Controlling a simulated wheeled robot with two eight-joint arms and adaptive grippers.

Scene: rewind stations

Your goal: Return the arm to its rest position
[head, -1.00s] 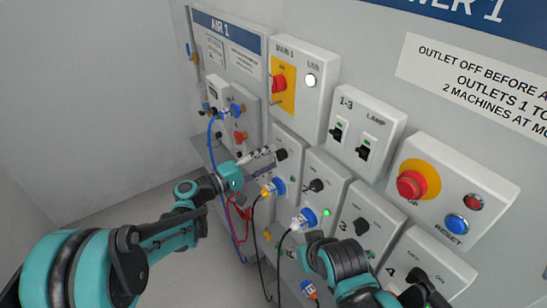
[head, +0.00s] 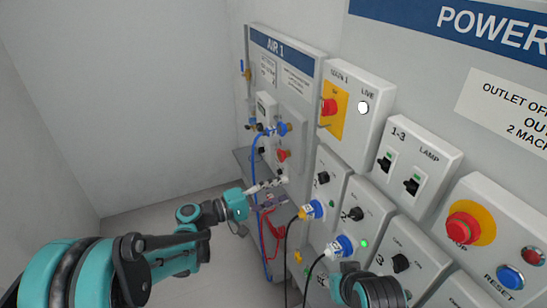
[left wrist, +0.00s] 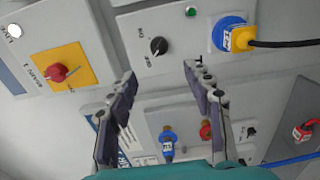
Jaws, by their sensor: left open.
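My left gripper (head: 270,185) is open and empty in the head view, in front of the panel and left of the outlet 1 switch (head: 323,177), clear of it. In the left wrist view the two fingers (left wrist: 160,76) are spread apart, with the black rotary switch (left wrist: 158,46) beyond their tips and nothing between them. My left arm (head: 165,255) reaches in from the lower left. Part of my right arm (head: 370,290) shows at the bottom edge in front of the lower outlets. Its gripper is out of view.
Blue-collared plugs with black cables (head: 312,209) (head: 340,246) stick out of the outlets. A blue hose (head: 256,170) and red leads (head: 272,232) hang near my left gripper. A red emergency button (head: 463,229) projects at right. The floor (head: 140,222) at left looks clear.

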